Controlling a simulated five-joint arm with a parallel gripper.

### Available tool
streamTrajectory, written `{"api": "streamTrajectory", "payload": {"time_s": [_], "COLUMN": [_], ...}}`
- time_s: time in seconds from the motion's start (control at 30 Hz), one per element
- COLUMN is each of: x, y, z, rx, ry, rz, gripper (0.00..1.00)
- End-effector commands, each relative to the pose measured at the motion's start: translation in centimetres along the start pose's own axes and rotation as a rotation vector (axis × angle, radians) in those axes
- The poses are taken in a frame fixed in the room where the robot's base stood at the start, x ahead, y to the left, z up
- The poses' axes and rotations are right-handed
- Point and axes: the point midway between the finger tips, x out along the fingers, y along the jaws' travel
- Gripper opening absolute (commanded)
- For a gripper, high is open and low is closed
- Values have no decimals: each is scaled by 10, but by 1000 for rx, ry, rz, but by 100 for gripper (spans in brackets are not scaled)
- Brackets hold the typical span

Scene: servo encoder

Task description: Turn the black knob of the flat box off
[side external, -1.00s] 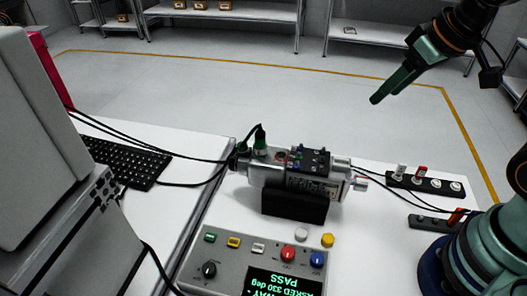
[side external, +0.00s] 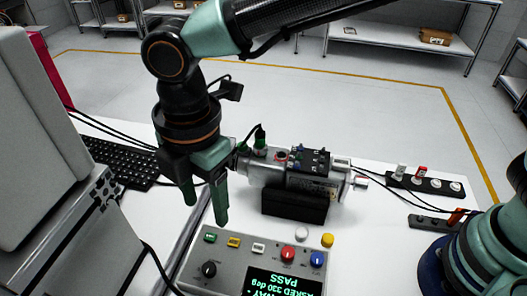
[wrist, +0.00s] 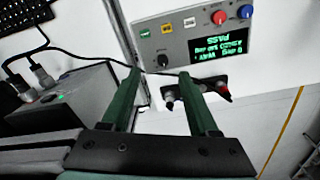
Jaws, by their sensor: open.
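The flat box (side external: 225,262) is grey, with coloured buttons and a lit screen reading "ASKED 330 deg" and "PASS". Its black knob (side external: 209,269) is at the box's left side. My gripper (side external: 205,212) points down, open and empty, above the table just beyond the box's far left corner in the side view. It is apart from the knob. In the wrist view the flat box (wrist: 172,38) is at the top, and the black knob (wrist: 162,60) appears just beyond my fingertips (wrist: 158,74), roughly between them.
The servo on its black stand (side external: 295,203) is right of my gripper, with cables running from it. A keyboard (side external: 118,160) and a grey case (side external: 75,240) are at the left. Switch strips (side external: 428,183) lie at the right. Small white and yellow caps (side external: 327,240) lie behind the flat box.

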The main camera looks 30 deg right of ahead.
Motion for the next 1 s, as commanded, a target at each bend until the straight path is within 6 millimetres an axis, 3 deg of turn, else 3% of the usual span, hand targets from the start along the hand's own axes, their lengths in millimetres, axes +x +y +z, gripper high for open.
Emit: {"api": "streamTrajectory", "payload": {"time_s": [0.1,0.2,0.37,0.8,1.0], "x": [13,18,33,112,132], "y": [-5,-6,-7,-10,-10], "z": [-24,-30,-30,-28,-28], "rx": [-107,-140,-144,-140,-140], "ry": [-10,-13,-14,-14,-13], "rz": [-24,-31,-33,-34,-31], "gripper": [61,61,61,61,61]}}
